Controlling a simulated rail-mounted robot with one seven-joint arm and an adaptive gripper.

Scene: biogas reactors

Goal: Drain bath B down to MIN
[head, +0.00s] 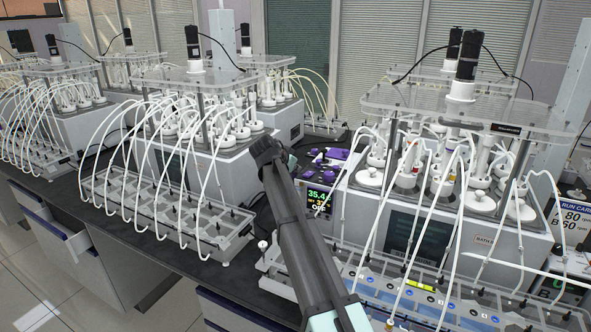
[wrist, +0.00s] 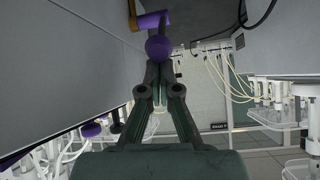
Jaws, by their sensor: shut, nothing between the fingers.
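Bath B (head: 470,262), a light grey box labelled "BATH B", stands at the right in the head view. A dark window (head: 415,238) is in its front; I cannot read a water level or a MIN mark there. In the wrist view, a purple lever (wrist: 152,20) with a brass-coloured fitting (wrist: 132,15) shows at the top beside a grey wall. A purple ball knob (wrist: 158,48) is just beyond my gripper's tips. My gripper (wrist: 158,70) is shut and empty; I cannot tell whether it touches the knob. In the head view my arm hides its fingers.
A controller display (head: 319,198) reads about 35.4 left of bath B. Purple parts (head: 328,157) lie behind it. A tray of tubes (head: 420,290) runs in front of bath B, another tray (head: 165,215) to the left. Tubes crowd the bench.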

